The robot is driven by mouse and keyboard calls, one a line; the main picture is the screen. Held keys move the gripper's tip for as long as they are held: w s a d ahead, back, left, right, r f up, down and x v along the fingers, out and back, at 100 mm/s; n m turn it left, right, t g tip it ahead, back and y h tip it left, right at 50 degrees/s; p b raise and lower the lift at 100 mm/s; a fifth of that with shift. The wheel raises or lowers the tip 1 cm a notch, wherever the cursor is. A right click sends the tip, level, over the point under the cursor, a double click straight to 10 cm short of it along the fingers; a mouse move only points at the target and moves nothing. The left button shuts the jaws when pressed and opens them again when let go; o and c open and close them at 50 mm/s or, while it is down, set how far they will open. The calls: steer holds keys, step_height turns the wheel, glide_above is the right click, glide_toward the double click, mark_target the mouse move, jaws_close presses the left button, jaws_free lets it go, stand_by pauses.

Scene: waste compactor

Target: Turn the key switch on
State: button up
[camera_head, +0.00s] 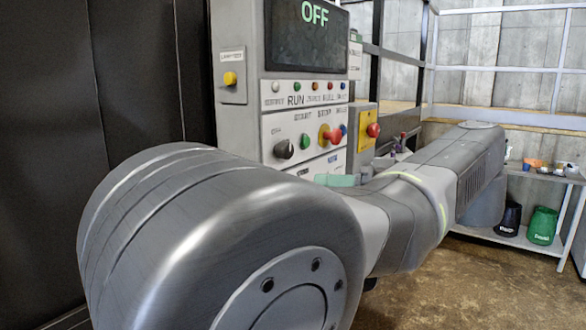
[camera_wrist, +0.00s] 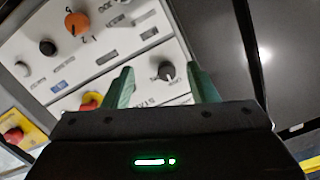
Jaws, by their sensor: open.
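A control panel (camera_head: 300,128) with a screen (camera_head: 307,35) reading "OFF" stands ahead of me. In the wrist view, my gripper (camera_wrist: 160,69) is open and empty, its two green fingers apart on either side of a dark round knob (camera_wrist: 167,70) with a pale mark. The knob appears beyond the fingertips; contact cannot be told. No label naming the key switch is readable, so I cannot confirm this knob is it. In the head view, my arm hides the lower panel, and only a bit of green finger (camera_head: 337,180) shows beside it.
An orange knob (camera_wrist: 77,23), a black knob (camera_wrist: 47,47) and a red button (camera_wrist: 88,102) are on the panel nearby. A yellow box with a red button (camera_head: 373,130) juts out at its right. A shelf (camera_head: 520,240) with bins stands at far right.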

mark_target(290, 151)
steer(key=d+r+n+t, duration=0.1)
steer(key=d+r+n, duration=0.2)
steer(key=r, duration=0.1)
steer(key=shift+y, duration=0.4)
steer(key=p+x, duration=0.1)
steer(key=x, duration=1.2)
steer(key=shift+s+a+f, duration=0.1)
steer(key=shift+s+a, duration=0.1)
steer(key=shift+a, duration=0.05)
steer(key=c, duration=1)
